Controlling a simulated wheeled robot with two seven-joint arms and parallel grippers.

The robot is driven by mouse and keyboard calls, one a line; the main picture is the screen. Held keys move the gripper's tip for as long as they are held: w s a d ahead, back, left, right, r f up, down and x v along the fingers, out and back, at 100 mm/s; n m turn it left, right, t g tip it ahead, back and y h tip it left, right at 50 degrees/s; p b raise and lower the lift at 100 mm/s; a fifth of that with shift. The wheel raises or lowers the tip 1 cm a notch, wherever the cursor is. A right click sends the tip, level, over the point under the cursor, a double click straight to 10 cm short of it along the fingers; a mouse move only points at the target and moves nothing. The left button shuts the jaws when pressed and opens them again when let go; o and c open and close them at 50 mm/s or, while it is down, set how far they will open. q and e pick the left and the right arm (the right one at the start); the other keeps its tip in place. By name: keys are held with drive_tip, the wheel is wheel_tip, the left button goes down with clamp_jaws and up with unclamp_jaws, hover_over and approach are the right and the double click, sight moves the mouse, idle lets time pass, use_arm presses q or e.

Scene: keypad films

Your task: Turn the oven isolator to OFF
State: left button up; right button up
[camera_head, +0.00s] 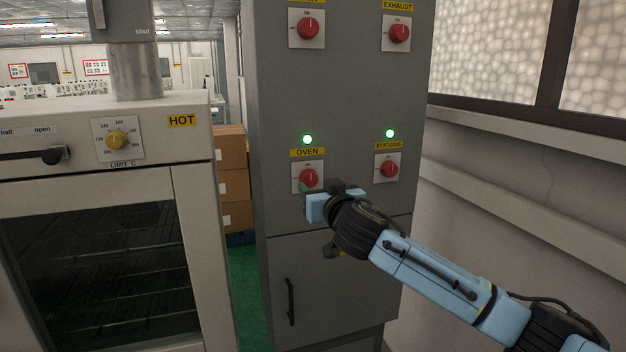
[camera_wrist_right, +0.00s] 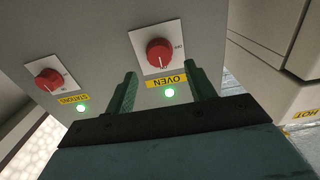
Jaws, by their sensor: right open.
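The oven isolator is a red round knob (camera_head: 308,178) on a white plate, under the yellow OVEN label (camera_head: 307,152) on a grey cabinet. A green lamp (camera_head: 307,139) above it is lit. In the wrist view, which is upside down, the knob (camera_wrist_right: 158,50) has a pale mark on the side facing the OVEN label. My right gripper (camera_head: 314,189) is just in front of the knob's lower part. Its two green fingers (camera_wrist_right: 160,80) are apart with nothing between them, and the knob lies beyond their tips. Contact cannot be told. My left gripper is not in view.
A STATIONS isolator (camera_head: 387,168) with a lit green lamp is to the right, and an EXHAUST isolator (camera_head: 396,33) is above it. A cabinet door handle (camera_head: 291,302) is below. An oven (camera_head: 190,160) marked HOT stands left, with cardboard boxes (camera_head: 232,178) behind.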

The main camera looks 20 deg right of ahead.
sight(311, 179)
drive_tip(key=shift+w+a, duration=0.1)
drive_tip(key=shift+w, duration=2.3)
drive_tip(key=shift+c, duration=0.3)
drive_tip(key=c, duration=0.9)
